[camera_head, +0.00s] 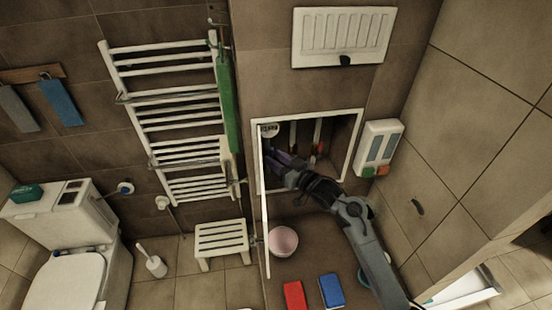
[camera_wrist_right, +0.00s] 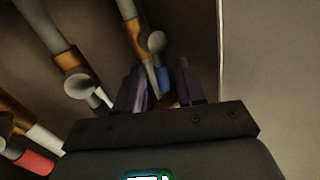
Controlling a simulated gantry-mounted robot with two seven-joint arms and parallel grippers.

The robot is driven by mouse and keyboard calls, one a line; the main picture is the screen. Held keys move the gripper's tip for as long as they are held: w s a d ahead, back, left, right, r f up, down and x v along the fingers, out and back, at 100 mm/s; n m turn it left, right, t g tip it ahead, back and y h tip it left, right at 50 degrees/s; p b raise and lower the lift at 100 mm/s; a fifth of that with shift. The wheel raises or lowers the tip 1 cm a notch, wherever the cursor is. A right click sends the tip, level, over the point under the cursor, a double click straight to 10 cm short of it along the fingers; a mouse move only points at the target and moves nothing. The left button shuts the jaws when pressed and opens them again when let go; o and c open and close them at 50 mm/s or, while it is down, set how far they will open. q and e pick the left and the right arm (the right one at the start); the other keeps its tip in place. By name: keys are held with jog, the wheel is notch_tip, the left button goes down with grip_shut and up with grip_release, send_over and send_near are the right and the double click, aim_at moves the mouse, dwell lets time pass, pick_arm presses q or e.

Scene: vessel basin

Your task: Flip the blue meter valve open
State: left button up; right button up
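The blue valve part (camera_wrist_right: 163,76) shows in the right wrist view, on a brass and grey pipe fitting. It lies between the two dark purple fingers of my right gripper (camera_wrist_right: 160,84), which are apart. I cannot tell whether a finger touches it. In the head view my right gripper (camera_head: 278,160) reaches into the white-framed wall opening (camera_head: 361,135), at its lower left. The blue valve part cannot be made out there. A round white meter (camera_head: 269,130) shows at the opening's upper left. My left gripper is in neither view.
Pipes with brass fittings (camera_wrist_right: 70,60) and a red part (camera_wrist_right: 36,161) run beside the gripper. The white frame edge (camera_wrist_right: 220,55) is close on the right. An open white door (camera_head: 265,225) hangs at the opening's left. A pink bowl (camera_head: 283,241) stands below.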

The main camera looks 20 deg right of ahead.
jog(key=shift+w+a, duration=0.15)
jog(key=shift+w, duration=0.1)
jog(key=shift+c, duration=0.3)
grip_shut()
jog(key=shift+a+r+n+g+p, duration=0.1)
jog(key=shift+r+n+g+p, duration=0.25)
jog(key=shift+p, duration=0.5)
jog(key=shift+n+p, duration=0.25)
jog(key=shift+p, duration=0.05)
jog(key=shift+f, duration=0.25)
jog(key=shift+o, duration=0.3)
grip_release()
jog(key=shift+a, duration=0.1)
